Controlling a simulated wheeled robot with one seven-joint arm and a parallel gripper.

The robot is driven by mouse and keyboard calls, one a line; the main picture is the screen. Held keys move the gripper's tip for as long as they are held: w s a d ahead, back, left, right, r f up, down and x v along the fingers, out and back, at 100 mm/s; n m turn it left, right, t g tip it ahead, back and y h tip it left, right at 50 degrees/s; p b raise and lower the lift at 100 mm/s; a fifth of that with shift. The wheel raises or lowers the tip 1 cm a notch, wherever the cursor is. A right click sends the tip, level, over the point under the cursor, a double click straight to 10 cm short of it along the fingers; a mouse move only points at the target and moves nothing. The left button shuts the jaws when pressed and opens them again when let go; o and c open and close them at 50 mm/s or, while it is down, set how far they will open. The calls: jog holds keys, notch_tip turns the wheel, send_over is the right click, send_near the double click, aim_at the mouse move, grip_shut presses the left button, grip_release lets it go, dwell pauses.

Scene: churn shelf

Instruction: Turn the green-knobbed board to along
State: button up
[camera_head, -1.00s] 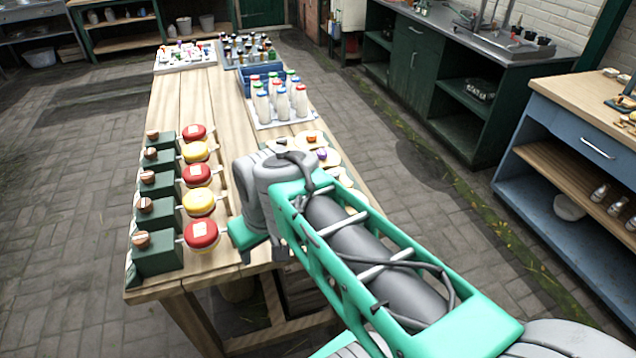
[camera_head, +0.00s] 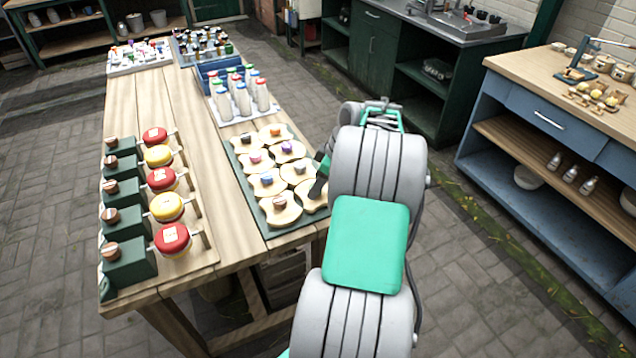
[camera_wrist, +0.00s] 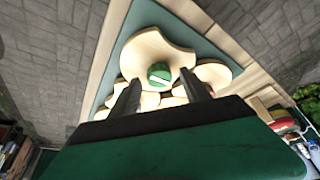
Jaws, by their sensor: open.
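The green-knobbed board (camera_wrist: 150,47) is a pale wooden, scalloped board near a corner of the green tray in the wrist view. Its round green knob (camera_wrist: 159,75) carries a pale stripe, slightly tilted in the picture. My gripper (camera_wrist: 160,78) is open, its two dark fingers on either side of the knob in the picture. I cannot tell whether they touch it or how high they are above the board. In the head view, a board (camera_head: 312,198) at the tray's near right is partly covered by my arm, and no green knob shows there.
Several other knobbed boards (camera_head: 281,210) share the green tray (camera_head: 245,178) closely. Left of it on the table (camera_head: 226,225) are red and yellow round pieces (camera_head: 172,238) beside green blocks. Bottles (camera_head: 243,100) stand behind. The floor right of the table is clear.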

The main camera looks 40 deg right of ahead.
jog(key=shift+w+f, duration=0.1)
jog(key=shift+f, duration=0.2)
jog(key=shift+c, duration=0.3)
grip_shut()
